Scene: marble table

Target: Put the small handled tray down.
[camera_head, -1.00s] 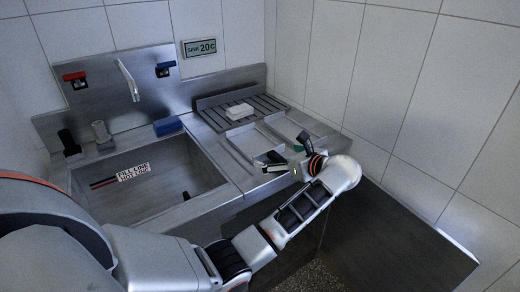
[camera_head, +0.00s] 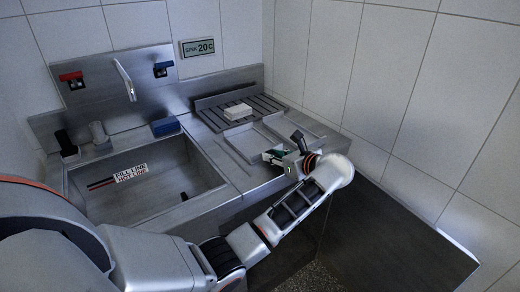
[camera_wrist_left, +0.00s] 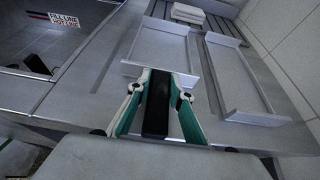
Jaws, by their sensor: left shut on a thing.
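The small handled tray (camera_head: 252,143) is a shallow grey tray on the steel counter, beside the sink. In the left wrist view its floor (camera_wrist_left: 160,48) looks empty, with a raised rim around it. Its black handle (camera_wrist_left: 156,105) points toward my left gripper (camera_wrist_left: 157,112). The teal-and-white fingers are shut on this handle, one on each side. In the head view my left gripper (camera_head: 275,156) is at the tray's near edge. I cannot tell whether the tray's underside touches the counter. My right gripper is not in view.
A second shallow tray (camera_wrist_left: 240,85) lies close on the right. A white block (camera_head: 238,111) sits on the dark ribbed rack (camera_head: 275,104) behind. The open sink basin (camera_head: 150,185) is on the left, with a blue block (camera_head: 165,126) on its back ledge. A tiled wall bounds the right.

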